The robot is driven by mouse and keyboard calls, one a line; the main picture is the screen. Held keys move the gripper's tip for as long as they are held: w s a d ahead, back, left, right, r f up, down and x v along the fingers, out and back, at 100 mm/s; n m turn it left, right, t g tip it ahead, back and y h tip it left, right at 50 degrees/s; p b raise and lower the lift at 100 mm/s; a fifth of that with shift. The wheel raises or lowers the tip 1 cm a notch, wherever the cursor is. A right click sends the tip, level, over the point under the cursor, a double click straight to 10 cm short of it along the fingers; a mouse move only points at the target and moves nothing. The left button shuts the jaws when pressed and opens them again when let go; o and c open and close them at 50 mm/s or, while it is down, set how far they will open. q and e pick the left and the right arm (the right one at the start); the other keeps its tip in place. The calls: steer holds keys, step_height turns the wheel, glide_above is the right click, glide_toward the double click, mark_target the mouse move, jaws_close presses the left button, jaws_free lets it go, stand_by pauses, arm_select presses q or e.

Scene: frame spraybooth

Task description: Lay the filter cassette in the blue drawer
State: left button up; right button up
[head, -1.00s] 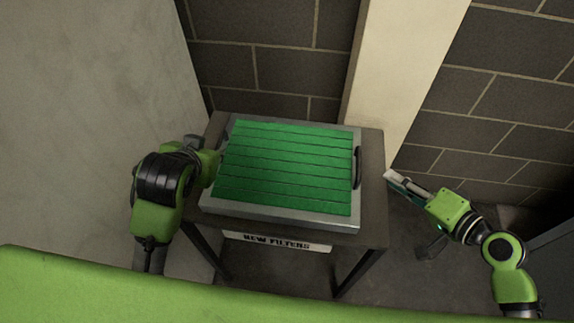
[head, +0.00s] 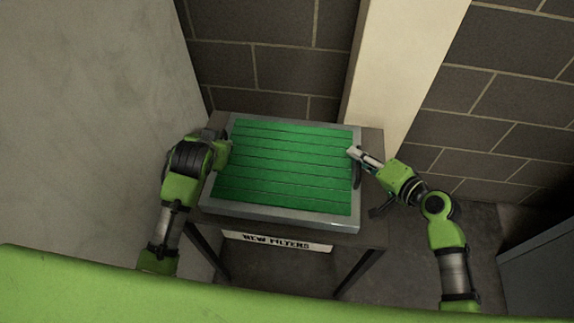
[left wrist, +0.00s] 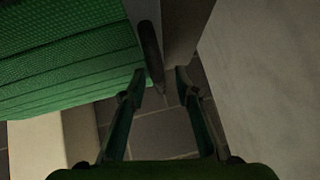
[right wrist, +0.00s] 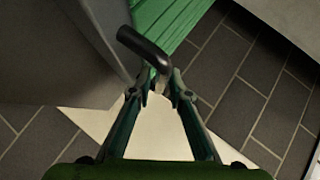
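The filter cassette (head: 285,170) is a green pleated panel in a grey frame, lying flat on a small dark table. Its right black handle (head: 357,171) shows in the head view and in the right wrist view (right wrist: 143,46). My right gripper (right wrist: 158,84) is open, its fingertips close to that handle's end. My left gripper (left wrist: 158,82) is open at the cassette's other side. The left handle (left wrist: 149,50) reaches toward the gap between its fingertips. In the head view my left wrist hides this handle. The blue drawer is not in view.
The table (head: 374,200) bears a white "NEW FILTERS" label (head: 277,241). A brick wall (head: 262,65) and a pale pillar (head: 400,65) stand behind it. A grey wall (head: 90,110) is close on the left. A grey cabinet (head: 545,270) stands at the lower right.

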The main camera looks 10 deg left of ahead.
arm_select(q)
steer(key=c, duration=0.5)
arm_select(e)
steer(key=c, duration=0.5)
arm_select(q)
jaws_close()
arm_select(e)
jaws_close()
